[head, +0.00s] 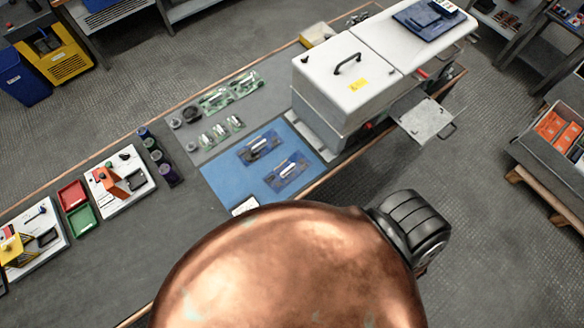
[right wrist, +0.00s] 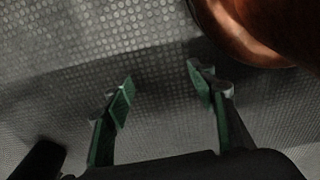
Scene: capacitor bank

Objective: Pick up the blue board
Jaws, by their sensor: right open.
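Two blue boards lie flat on a blue mat (head: 221,184) on the workbench in the head view. One blue board (head: 260,147) is farther back, and the other blue board (head: 287,172) is nearer and to the right. Each has dark and pale parts on it. My right gripper (right wrist: 160,85) shows in the right wrist view with its green-padded fingers spread apart. Neither gripper is visible in the head view.
A large white machine (head: 326,80) stands right of the mat, with a plate (head: 424,118) sticking out toward the aisle. Small green parts (head: 222,130) lie behind the mat. Red (head: 72,195) and green (head: 82,219) bins stand at left. My copper-coloured body hides the bench's near edge.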

